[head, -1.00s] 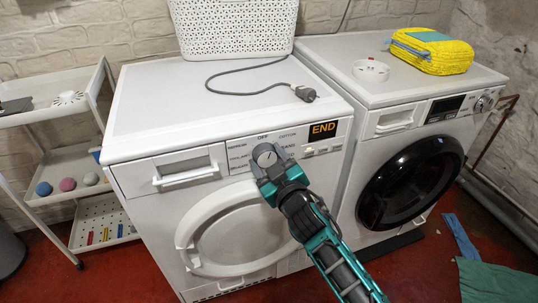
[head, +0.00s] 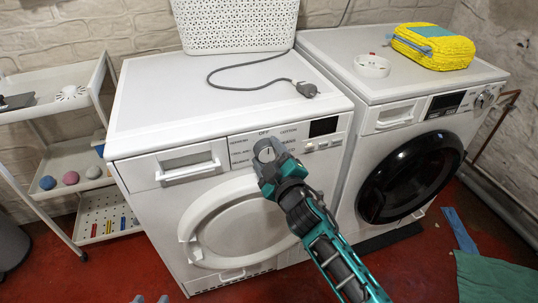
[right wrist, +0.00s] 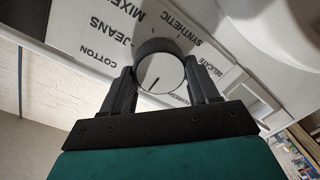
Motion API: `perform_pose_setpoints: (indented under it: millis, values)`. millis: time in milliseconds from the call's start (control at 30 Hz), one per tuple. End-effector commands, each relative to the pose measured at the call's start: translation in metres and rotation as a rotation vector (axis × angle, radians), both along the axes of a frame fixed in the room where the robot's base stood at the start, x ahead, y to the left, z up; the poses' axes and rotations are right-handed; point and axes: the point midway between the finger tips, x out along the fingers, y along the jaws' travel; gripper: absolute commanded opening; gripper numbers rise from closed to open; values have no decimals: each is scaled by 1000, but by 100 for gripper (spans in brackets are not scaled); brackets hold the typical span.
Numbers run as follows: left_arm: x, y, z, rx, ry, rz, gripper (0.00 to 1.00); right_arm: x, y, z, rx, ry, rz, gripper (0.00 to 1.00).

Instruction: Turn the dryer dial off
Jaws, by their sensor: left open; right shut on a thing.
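The dryer (head: 228,107) is the white machine on the left, with a round dial (head: 264,149) on its front panel. The word OFF (head: 264,132) is printed above the dial. The display (head: 323,127) is dark. My right gripper (head: 267,161) is shut on the dial. In the right wrist view the dial (right wrist: 158,73) sits between the two fingers (right wrist: 160,88), and its short dark mark points downward, slightly left. Cycle names ring it; OFF is not visible there. Two grey tips of my left gripper (head: 150,299) show apart at the bottom edge of the head view.
A washer (head: 415,160) stands at right with a yellow bundle (head: 445,52) on top. A shelf cart (head: 50,159) stands left. A cloth (head: 492,279) lies on the floor.

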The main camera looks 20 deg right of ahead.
Motion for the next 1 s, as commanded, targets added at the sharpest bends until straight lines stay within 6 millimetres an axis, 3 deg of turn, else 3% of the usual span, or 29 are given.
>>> perform_pose_setpoints:
  millis: [133, 167, 400, 767, 1000]
  values:
    - [0, -1, 0, -4, 1, 3, 43, 0, 0, 0, -6, 0, 0, 29]
    - [0, -1, 0, -5, 1, 3, 43, 0, 0, 0, -6, 0, 0, 62]
    - [-1, -2, 0, -10, 3, 7, 43, 0, 0, 0, -3, 0, 0, 85]
    - [-1, -2, 1, -8, 3, 6, 43, -6, 0, 0, -1, 1, 1, 85]
    - [-1, 0, 6, -2, 4, 2, 43, -45, -3, 2, 1, 3, 0, 85]
